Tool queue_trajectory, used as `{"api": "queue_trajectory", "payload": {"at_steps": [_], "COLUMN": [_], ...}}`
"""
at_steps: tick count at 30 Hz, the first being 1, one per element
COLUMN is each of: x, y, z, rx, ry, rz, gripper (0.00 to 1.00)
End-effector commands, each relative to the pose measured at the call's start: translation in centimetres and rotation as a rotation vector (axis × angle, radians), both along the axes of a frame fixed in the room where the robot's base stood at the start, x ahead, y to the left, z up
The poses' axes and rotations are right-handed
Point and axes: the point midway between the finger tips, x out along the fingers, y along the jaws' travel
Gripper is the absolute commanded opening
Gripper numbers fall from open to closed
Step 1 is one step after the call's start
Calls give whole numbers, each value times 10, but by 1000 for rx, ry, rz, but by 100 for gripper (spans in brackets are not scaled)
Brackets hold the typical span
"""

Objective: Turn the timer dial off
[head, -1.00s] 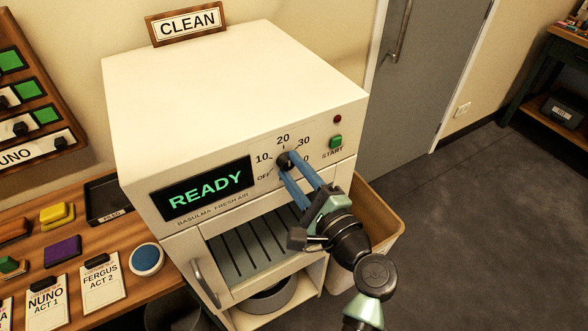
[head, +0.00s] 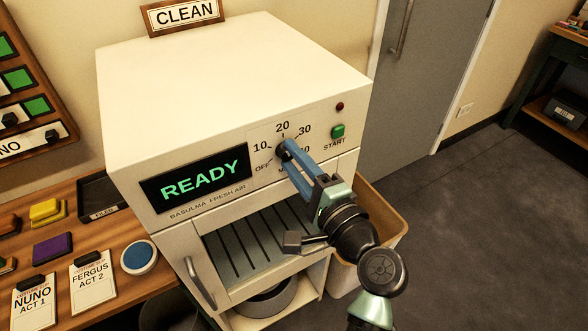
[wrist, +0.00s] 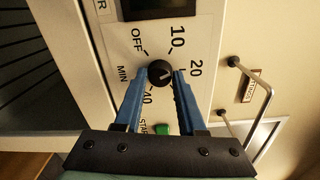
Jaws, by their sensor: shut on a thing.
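The timer dial (head: 281,151) is a small black knob on the front panel of a cream cabinet (head: 215,85). Marks from OFF through 10, 20 and 30 ring it. My gripper (head: 287,150) reaches it from the lower right in the head view. In the wrist view my gripper (wrist: 160,75) has its blue fingers on both sides of the dial (wrist: 160,73), shut on it. The fingers partly hide the dial and the scale in the head view. A short pale line shows on the knob, but I cannot tell its setting for sure.
A display (head: 196,182) reads READY in green. A green START button (head: 338,131) and a dark red lamp (head: 339,106) sit right of the dial. A slatted compartment with a door handle (head: 200,283) is below. A bin (head: 385,225) stands to the right.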

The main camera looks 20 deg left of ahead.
Motion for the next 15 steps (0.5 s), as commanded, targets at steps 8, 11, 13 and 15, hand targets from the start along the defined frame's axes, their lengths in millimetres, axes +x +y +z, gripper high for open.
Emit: {"api": "queue_trajectory", "payload": {"at_steps": [8,11,13,15], "x": [0,0,0,0], "y": [-1,-1,0,0], "z": [-6,-6,-6,-6], "rx": [-164,-222,-263,-305], "ry": [-211,-284,-338,-390], "rz": [-1,-2,0,0], "gripper": [0,0,0,0]}}
